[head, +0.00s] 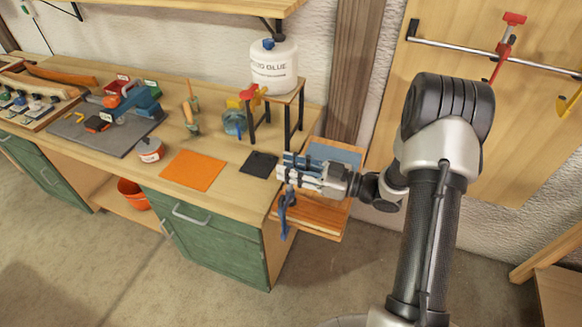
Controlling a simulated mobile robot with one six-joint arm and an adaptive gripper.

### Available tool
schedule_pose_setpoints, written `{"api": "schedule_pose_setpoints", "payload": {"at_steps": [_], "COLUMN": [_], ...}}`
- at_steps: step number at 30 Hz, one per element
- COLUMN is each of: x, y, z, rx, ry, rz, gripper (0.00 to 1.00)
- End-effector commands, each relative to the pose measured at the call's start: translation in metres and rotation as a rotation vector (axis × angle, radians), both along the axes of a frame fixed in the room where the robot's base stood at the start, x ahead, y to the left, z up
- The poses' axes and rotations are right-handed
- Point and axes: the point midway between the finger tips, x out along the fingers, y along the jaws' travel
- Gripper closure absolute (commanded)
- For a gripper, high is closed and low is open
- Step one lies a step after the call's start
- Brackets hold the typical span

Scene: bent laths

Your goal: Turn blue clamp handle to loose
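A blue clamp (290,197) is at the right end of the workbench, by the edge of the wooden boards. Its lower part hangs down in front of the bench end. My gripper (287,170) is at the clamp's upper part, pointing left, and covers some of it. The fingers and the clamp overlap in this view. I cannot tell which blue piece is the handle, how it is turned, or whether the fingers touch or grip it.
A black pad (258,164) and an orange mat (193,171) lie left of my gripper. A glue jug (273,68) stands on a small raised stand behind. A blue-grey panel (336,154) is just behind my gripper. The floor in front is clear.

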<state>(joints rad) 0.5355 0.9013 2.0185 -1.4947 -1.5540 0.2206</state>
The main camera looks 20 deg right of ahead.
Motion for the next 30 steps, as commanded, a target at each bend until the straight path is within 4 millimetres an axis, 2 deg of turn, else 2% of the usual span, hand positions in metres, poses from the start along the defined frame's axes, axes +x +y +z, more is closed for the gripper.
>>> {"api": "schedule_pose_setpoints", "payload": {"at_steps": [7, 11, 24, 30], "x": [0.000, -0.004, -0.054, -0.067], "y": [0.000, -0.007, -0.078, -0.095], "z": [0.000, 0.000, 0.000, 0.000], "rx": [0.000, -0.001, 0.000, 0.000], "ry": [0.000, 0.001, 0.000, 0.000], "rz": [0.000, -0.002, -0.005, -0.002], "gripper": [0.70, 0.70, 0.70, 0.70]}}
